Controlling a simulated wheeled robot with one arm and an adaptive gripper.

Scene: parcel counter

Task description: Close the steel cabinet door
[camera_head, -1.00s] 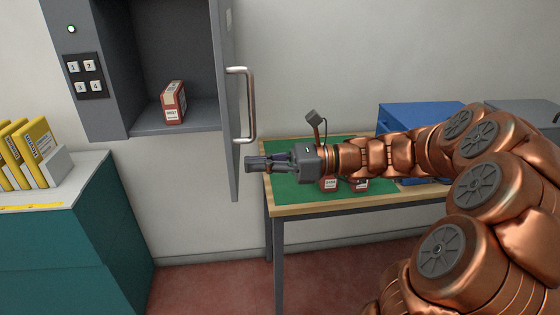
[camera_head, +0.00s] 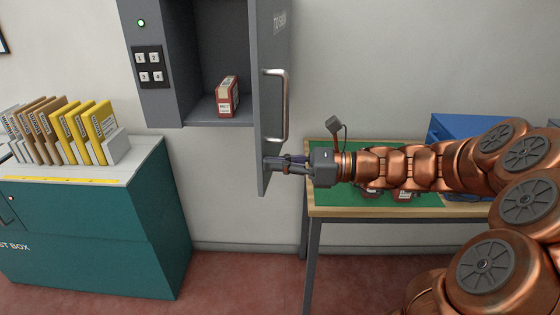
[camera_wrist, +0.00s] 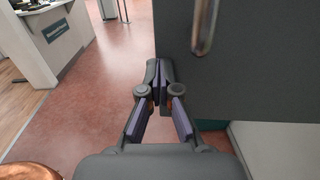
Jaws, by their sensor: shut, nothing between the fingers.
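The steel cabinet (camera_head: 160,105) hangs on the wall in the head view, with its grey door (camera_head: 268,100) standing open on the right side. A vertical metal handle (camera_head: 285,105) is on the door's outer face; its lower part also shows in the wrist view (camera_wrist: 205,25). My gripper (camera_head: 270,163) is shut and empty, at the door's lower edge just below the handle. In the wrist view the shut fingertips (camera_wrist: 160,70) are at the door panel (camera_wrist: 250,70), near its edge. I cannot tell for certain whether they touch it. A red and white box (camera_head: 228,97) stands inside the cabinet.
A teal post box cabinet (camera_head: 90,230) with yellow and brown parcels (camera_head: 75,130) stands at the left. A table (camera_head: 318,212) with a green mat and small boxes lies under my arm. A blue bin (camera_head: 455,130) is behind it. Floor in front is clear.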

